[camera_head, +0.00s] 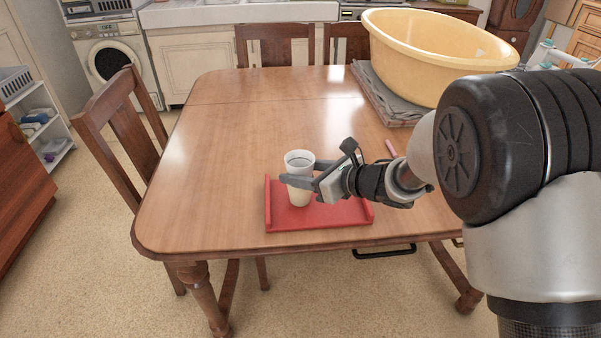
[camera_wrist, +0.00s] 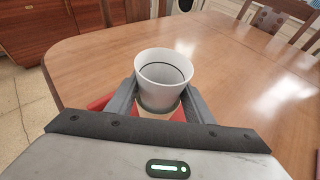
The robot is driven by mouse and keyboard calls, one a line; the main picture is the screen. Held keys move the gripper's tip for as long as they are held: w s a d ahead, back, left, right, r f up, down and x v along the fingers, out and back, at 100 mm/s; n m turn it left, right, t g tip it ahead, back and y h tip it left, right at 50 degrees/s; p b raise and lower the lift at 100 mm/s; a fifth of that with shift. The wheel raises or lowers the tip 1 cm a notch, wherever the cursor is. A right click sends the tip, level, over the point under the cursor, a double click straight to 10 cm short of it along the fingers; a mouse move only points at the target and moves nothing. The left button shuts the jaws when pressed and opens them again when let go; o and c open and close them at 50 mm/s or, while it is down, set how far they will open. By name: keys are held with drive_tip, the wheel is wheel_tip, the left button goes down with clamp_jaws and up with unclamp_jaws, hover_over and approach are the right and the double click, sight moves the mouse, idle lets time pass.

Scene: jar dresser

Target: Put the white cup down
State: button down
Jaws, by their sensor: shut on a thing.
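The white cup (camera_head: 299,161) is upright between the fingers of my gripper (camera_head: 297,181), over the left part of a red tray (camera_head: 340,216) near the table's front edge. In the wrist view the cup (camera_wrist: 163,72) stands between the two grey fingers of my gripper (camera_wrist: 158,98), which are shut on it from both sides. The cup's open rim faces up. Its base shows against the tray, but I cannot tell whether it touches the tray. Parts of the tray show behind the fingers in the wrist view.
The wooden table (camera_head: 215,150) is clear to the left and behind the tray. A large yellow basin (camera_head: 430,45) sits on folded grey cloth (camera_head: 385,97) at the back right. A pink stick-like thing (camera_head: 391,148) lies near my arm. Chairs (camera_head: 125,125) stand around the table.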

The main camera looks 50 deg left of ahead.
drive_tip(key=shift+f, duration=0.15)
drive_tip(key=c, duration=0.9)
unclamp_jaws()
